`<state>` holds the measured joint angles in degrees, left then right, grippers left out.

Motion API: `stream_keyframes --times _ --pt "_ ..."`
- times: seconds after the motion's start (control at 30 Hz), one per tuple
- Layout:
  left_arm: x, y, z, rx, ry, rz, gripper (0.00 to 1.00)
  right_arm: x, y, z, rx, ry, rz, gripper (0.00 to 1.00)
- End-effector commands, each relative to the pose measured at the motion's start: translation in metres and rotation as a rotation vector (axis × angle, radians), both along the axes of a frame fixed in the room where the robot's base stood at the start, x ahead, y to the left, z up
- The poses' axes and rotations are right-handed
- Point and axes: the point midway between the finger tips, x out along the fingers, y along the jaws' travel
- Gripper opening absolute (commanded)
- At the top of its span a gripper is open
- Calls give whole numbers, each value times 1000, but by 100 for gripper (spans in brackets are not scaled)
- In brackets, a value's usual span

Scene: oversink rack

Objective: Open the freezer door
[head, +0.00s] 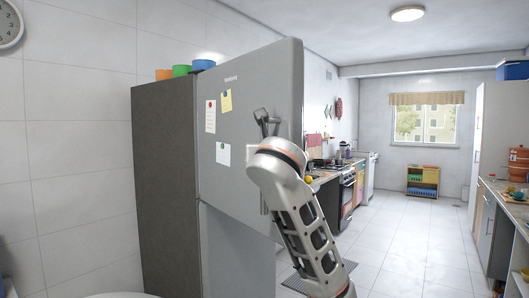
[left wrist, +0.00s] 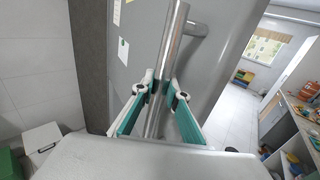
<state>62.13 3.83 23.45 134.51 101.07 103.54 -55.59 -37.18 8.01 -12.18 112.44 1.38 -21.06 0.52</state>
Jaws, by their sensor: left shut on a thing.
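The freezer door (head: 255,90) is the upper grey door of the tall fridge, with paper notes on it. Its free edge stands out past the lower door (head: 238,255), so it looks ajar. It also fills the middle of the left wrist view (left wrist: 135,45). The handle (left wrist: 170,45) is a metal bar near the free edge. My left gripper (left wrist: 162,84) is shut on the handle, one finger on each side of the bar. In the head view my left wrist hides most of the gripper and handle. My right gripper is in neither view.
Coloured bowls (head: 182,71) sit on top of the fridge. A stove (head: 346,168) and counters line the wall beyond. Another counter (head: 510,200) with pots is at the right. The tiled floor (head: 400,250) between is mostly clear.

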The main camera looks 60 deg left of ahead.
Motion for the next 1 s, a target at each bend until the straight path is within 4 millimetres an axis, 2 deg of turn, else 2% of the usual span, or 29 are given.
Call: stream_keyframes --times 0.1,0.13,0.17,0.2,0.57,1.0 --pt "-1 0 2 4 -1 3 0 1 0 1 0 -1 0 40" --pt "-1 0 2 4 -1 3 22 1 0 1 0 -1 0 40" --pt "-1 0 2 4 -1 3 29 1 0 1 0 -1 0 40" --pt "-1 0 2 3 0 2 32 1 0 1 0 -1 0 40" --pt "-1 -3 1 2 0 0 32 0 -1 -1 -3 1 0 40" --pt "-27 -58 1 2 -3 -1 32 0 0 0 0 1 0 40"
